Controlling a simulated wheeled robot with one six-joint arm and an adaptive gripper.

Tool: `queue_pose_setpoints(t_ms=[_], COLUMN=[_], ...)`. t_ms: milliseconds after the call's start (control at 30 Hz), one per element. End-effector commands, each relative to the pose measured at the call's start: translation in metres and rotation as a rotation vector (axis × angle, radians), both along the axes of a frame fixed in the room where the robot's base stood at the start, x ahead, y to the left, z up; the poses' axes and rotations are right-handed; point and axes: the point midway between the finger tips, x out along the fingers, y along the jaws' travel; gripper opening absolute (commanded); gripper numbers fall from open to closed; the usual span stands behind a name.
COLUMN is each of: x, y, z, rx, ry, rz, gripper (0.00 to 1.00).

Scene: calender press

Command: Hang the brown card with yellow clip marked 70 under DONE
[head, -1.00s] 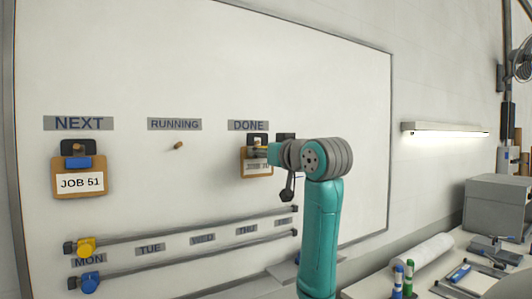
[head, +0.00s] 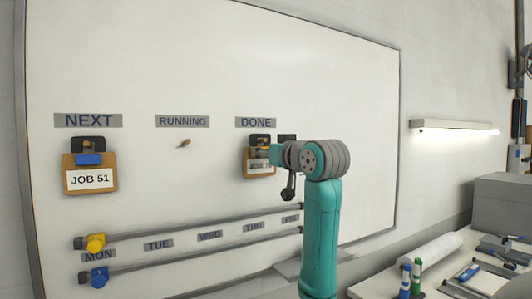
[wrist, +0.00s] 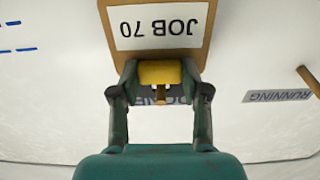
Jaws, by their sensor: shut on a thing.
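The brown card (wrist: 160,25) with a white label reading JOB 70 shows upside down in the wrist view. My gripper (wrist: 158,88) is shut on its yellow clip (wrist: 160,73), with one finger on each side. In the head view, the card (head: 248,168) is upright, just below the DONE label (head: 256,122), partly covered by my gripper. A dark piece (head: 260,139) shows above the card. The DONE label (wrist: 172,97) is partly hidden behind the clip in the wrist view.
A JOB 51 card (head: 90,180) with a blue clip hangs under NEXT (head: 88,120). A bare peg (head: 185,143) stands under RUNNING (head: 182,121). Below are day rails with yellow (head: 96,243) and blue (head: 99,277) sliders. A cluttered bench (head: 445,270) is at right.

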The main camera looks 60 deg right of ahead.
Motion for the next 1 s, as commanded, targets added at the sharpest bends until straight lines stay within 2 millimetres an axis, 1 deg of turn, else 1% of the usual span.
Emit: queue_pose_setpoints(t_ms=[267,300,367,400,767,867,1000], x=[0.000,0.000,0.000,0.000,-0.002,-0.009,-0.029], y=[0.000,0.000,0.000,0.000,0.001,0.005,0.017], z=[0.000,0.000,0.000,0.000,0.000,0.001,0.001], rx=[0.000,0.000,0.000,0.000,0.000,-0.001,-0.003], ry=[0.000,0.000,0.000,0.000,0.000,-0.002,-0.002], rz=[0.000,0.000,0.000,0.000,0.000,0.000,-0.003], gripper=[0.20,0.51,0.66,0.75,0.75,0.75,0.75])
